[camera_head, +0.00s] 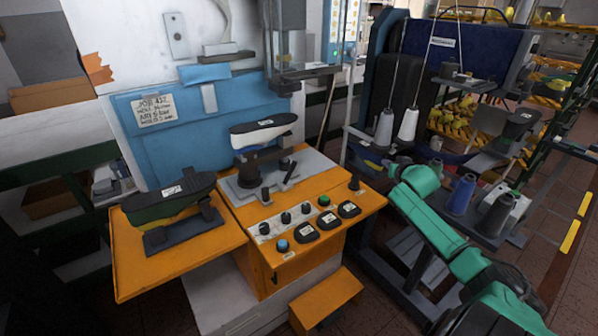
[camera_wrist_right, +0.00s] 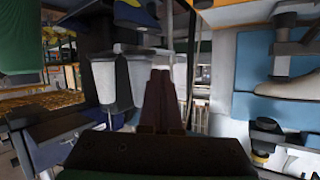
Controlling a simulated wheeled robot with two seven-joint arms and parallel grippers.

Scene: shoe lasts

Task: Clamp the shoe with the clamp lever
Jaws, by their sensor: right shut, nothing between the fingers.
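A white shoe with a black sole (camera_head: 263,134) sits sole up on a dark post on the machine's grey plate (camera_head: 240,187). Part of a pale shoe also shows at the right of the right wrist view (camera_wrist_right: 285,89). A short dark lever (camera_head: 291,174) stands tilted on the plate beside the post; I cannot tell for certain that it is the clamp lever. My right gripper (camera_head: 370,165) is right of the orange machine top, apart from shoe and lever. In the right wrist view its fingers (camera_wrist_right: 163,85) are together and empty. My left gripper is out of view.
A second shoe form (camera_head: 168,200) sits on a dark stand on the left orange shelf. Buttons and knobs (camera_head: 305,222) line the machine's front. Thread cones (camera_head: 408,123) and spools (camera_head: 462,193) stand close to my right arm. A tall blue-backed panel rises behind the shoe.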

